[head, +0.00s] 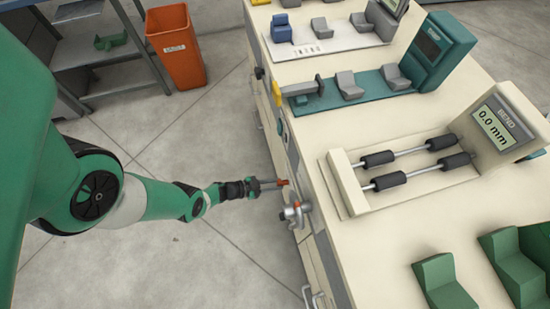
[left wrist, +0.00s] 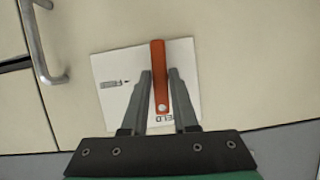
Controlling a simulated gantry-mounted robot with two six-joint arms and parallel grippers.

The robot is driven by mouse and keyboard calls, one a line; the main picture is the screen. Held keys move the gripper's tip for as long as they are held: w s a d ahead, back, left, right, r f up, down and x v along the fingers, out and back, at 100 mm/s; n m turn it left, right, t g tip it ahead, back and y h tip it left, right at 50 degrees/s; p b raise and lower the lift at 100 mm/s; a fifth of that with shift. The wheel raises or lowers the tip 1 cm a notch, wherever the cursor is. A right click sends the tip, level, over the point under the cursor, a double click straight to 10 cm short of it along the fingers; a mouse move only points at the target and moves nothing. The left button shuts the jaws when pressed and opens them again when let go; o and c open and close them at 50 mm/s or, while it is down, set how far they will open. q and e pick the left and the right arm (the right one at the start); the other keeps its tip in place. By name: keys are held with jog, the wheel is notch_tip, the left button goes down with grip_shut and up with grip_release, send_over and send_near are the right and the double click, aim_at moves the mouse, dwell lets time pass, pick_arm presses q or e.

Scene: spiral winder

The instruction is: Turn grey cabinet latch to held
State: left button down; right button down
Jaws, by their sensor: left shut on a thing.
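The latch is an orange lever (left wrist: 158,75) on a white label plate (left wrist: 190,65) on the pale cabinet front. In the left wrist view it stands nearly upright, with a round pin at its lower end. "ELD" shows below the pin, partly hidden, and a partly legible mark starting with F is to the left. My left gripper (left wrist: 160,82) has a finger on each side of the lever and is shut on it. In the head view my left gripper (head: 272,184) reaches the cabinet side, with the orange lever (head: 283,182) at its tips. My right gripper is not in view.
A metal handle (left wrist: 38,45) is left of the plate. A grey clamp-like fitting (head: 295,213) sticks out from the cabinet edge near my gripper. The worktop carries a roller device with a display (head: 500,120). An orange bin (head: 175,45) stands on the open floor.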

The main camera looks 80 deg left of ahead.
pick_arm(q)
jog(key=shift+n, duration=0.4)
jog(key=c, duration=0.8)
grip_release()
jog(key=shift+o, duration=0.2)
jog(key=p+v, duration=0.5)
jog(key=v, duration=0.6)
jog(key=shift+s+a, duration=0.25)
jog(key=shift+r, duration=0.2)
